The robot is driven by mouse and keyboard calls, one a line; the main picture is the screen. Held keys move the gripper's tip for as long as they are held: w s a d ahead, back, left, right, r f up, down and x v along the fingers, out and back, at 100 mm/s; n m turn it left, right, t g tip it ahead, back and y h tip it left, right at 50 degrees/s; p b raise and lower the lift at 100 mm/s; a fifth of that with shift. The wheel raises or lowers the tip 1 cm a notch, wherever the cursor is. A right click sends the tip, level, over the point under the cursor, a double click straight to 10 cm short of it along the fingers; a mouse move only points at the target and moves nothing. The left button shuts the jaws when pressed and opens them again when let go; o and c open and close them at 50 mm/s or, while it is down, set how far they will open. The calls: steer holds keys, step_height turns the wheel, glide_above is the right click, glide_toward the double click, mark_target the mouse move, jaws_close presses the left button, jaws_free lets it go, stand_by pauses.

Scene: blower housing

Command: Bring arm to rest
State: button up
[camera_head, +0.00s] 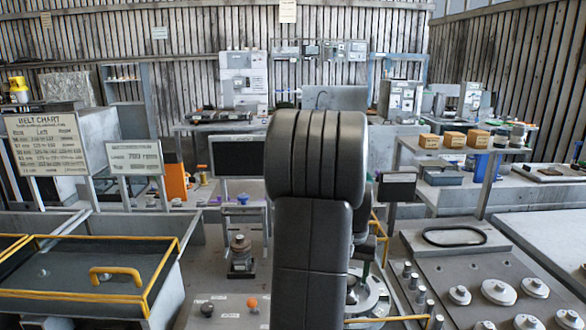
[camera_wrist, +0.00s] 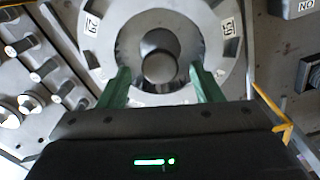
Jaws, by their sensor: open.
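My arm stands upright in the middle of the head view and hides much of what is behind it. In the wrist view my gripper (camera_wrist: 162,74) is open, its two green fingers wide apart and nothing held. Between and beyond the fingertips is a round grey housing ring (camera_wrist: 112,20) with number labels and a rounded metal hub (camera_wrist: 160,66) in its dark centre opening. Whether the fingers touch the ring cannot be told. In the head view the ring (camera_head: 378,300) shows partly at the lower right of my arm; the gripper is mostly hidden there.
A grey bench with pegs and round weights (camera_head: 498,292) and a black belt loop (camera_head: 454,236) lies right. A yellow-railed tray (camera_head: 60,274) stands left. Yellow rails (camera_head: 380,240) are close to my arm. A panel with an orange knob (camera_head: 252,303) is at the front.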

steer(key=shift+f, duration=0.65)
steer(key=m+b, duration=0.1)
steer(key=m, duration=0.4)
steer(key=m+b, duration=0.1)
steer(key=m, duration=0.3)
steer(key=shift+m, duration=0.3)
steer(key=m+b, duration=0.2)
steer(key=m, duration=0.4)
steer(key=shift+b, duration=0.3)
steer(key=shift+r+m+b, duration=0.1)
steer(key=shift+m+b, duration=0.7)
steer(key=shift+m, duration=1.3)
